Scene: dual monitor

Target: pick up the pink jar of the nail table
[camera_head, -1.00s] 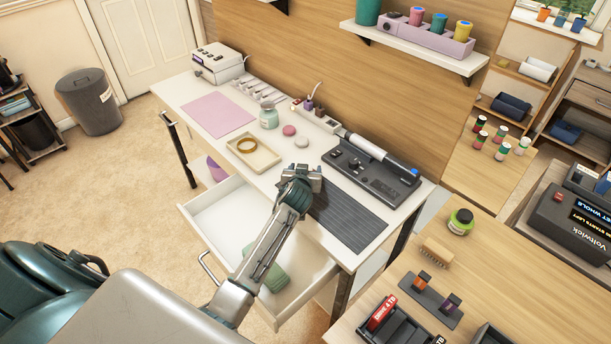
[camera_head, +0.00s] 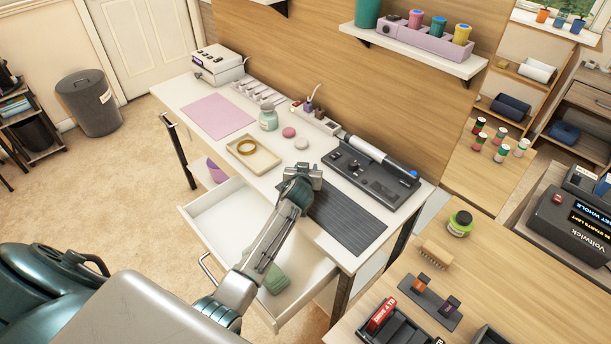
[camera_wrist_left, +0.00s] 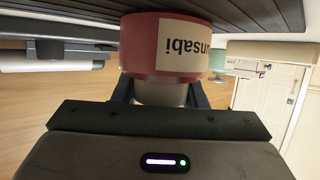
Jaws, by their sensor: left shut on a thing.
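My left gripper (camera_head: 305,172) is over the dark ribbed mat on the white nail table (camera_head: 192,95). In the left wrist view the gripper (camera_wrist_left: 160,92) is shut on a pink-red jar (camera_wrist_left: 143,45) with a pale label and a whitish part between the fingers. The picture there is upside down, and the jar is close to the ribbed mat; I cannot tell whether they touch. In the head view the gripper hides this jar. My right gripper is not in view.
The ribbed mat (camera_head: 345,218) lies beside a dark device (camera_head: 372,170). An open drawer (camera_head: 215,222) is below my arm.

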